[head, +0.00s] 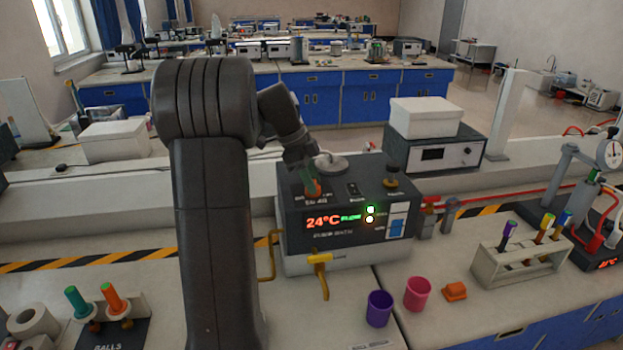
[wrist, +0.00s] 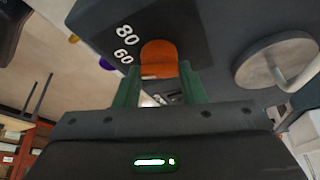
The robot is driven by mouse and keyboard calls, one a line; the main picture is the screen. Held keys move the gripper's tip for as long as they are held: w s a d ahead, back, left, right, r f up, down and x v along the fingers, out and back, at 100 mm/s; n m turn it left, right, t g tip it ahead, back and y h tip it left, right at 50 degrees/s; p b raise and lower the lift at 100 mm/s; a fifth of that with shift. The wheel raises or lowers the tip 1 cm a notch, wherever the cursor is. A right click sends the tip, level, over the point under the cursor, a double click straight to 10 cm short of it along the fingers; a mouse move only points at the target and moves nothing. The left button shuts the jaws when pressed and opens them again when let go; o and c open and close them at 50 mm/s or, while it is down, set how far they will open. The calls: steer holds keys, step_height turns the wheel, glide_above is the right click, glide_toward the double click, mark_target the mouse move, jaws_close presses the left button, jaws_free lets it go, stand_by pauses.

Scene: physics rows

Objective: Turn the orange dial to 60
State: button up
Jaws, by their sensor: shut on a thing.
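The orange dial (wrist: 159,57) sits on the sloped top of a dark water-bath unit, between the two green fingers of my gripper (wrist: 157,85) in the wrist view. My gripper is shut on the dial. The printed numbers 80 and 60 show to the left of the dial; its exact setting cannot be read. In the head view the orange dial (head: 313,188) is partly hidden by my gripper (head: 309,178).
A yellow tap (head: 319,262) sticks out in front. Purple (head: 379,308) and pink (head: 417,293) cups stand ahead of it. A tube rack (head: 518,262) is at right.

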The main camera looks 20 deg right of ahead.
steer(key=o, duration=1)
steer(key=v, duration=1.4)
steer(key=shift+s+d, duration=0.1)
steer(key=x, duration=1.4)
steer(key=shift+r, duration=0.1)
